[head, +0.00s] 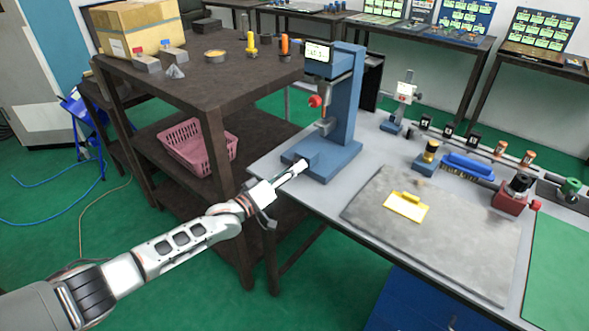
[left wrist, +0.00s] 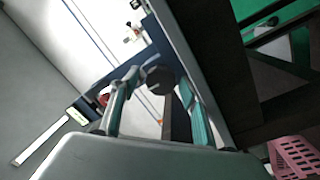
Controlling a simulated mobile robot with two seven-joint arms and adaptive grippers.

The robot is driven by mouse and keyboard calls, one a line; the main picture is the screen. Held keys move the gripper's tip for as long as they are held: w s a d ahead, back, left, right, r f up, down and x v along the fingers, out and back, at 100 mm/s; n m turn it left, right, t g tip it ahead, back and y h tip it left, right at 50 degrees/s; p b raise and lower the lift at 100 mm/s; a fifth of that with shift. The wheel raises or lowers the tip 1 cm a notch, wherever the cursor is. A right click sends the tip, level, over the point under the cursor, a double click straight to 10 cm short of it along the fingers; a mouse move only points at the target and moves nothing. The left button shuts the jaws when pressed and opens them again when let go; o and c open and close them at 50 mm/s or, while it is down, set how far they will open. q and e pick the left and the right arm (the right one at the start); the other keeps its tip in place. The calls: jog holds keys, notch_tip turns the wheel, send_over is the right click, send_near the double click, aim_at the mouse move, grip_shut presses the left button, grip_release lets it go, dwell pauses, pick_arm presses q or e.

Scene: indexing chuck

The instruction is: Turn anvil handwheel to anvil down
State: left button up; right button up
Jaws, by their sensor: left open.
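A blue bench stand (head: 345,110) with a display on top stands at the table's left corner. It has a red knob (head: 315,101) on its side and a vertical spindle. My left gripper (head: 302,167) reaches from the left to the stand's blue base. In the left wrist view, the left gripper's two teal-grey fingers (left wrist: 157,90) are apart. A dark round knob (left wrist: 160,77), apparently the anvil handwheel, shows between their tips. I cannot tell whether the fingers touch it. In the head view the gripper largely hides this knob. My right gripper is not in view.
A grey mat (head: 455,250) with a yellow piece (head: 406,206) lies right of the stand. Several small tools line the table's back. A brown shelf (head: 215,85) stands left, with a pink basket (head: 197,148) on its lower level, close to my left arm.

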pick_arm(q)
jog(key=v, duration=0.7)
jog(key=shift+f, duration=0.25)
jog(key=shift+r, duration=0.2)
